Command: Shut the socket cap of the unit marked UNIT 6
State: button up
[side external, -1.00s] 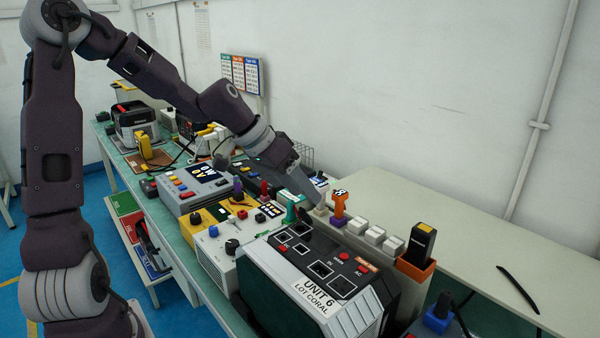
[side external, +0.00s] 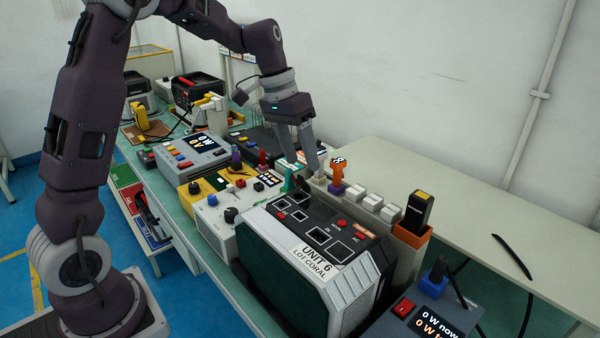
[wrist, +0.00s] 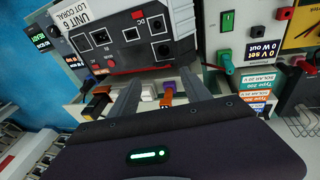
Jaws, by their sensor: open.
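The unit marked UNIT 6 (side external: 322,252) is a dark and grey box with a slanted top panel of several square sockets, in the middle of the side view. It also shows upside down at the upper left of the wrist view (wrist: 110,52). I cannot make out which socket has the cap or how the cap stands. My gripper (side external: 314,166) is open, behind the unit's far edge and above the row of small items there. In the wrist view its two fingers (wrist: 160,85) point toward the unit, apart from its panel, with nothing held.
An orange piece on a purple base (side external: 337,177) stands close beside my gripper. White blocks (side external: 372,203) and a black device in an orange holder (side external: 417,212) continue the row. A power meter (side external: 425,315) is at lower right. Other instruments stand at left; the rear table (side external: 470,215) is mostly clear.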

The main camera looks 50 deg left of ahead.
aim_at(300, 178)
jog(key=shift+d+r+g+y, duration=0.15)
jog(key=shift+d+g+y, duration=0.15)
jog(key=shift+g+y, duration=0.25)
jog(key=shift+s+d+r+g+y, duration=0.1)
jog(key=shift+s+r+g+y, duration=0.2)
jog(key=shift+r+y, duration=0.35)
jog(key=shift+f, duration=0.1)
notch_tip(300, 178, down, 7)
jog(key=shift+r, duration=0.2)
grip_shut()
jog(key=shift+s+f+t, duration=0.2)
jog(key=shift+s+t, duration=0.1)
jog(key=shift+t, duration=0.5)
jog(key=shift+s+f+t, duration=0.15)
jog(key=shift+s+t, duration=0.1)
jog(key=shift+t, duration=0.5)
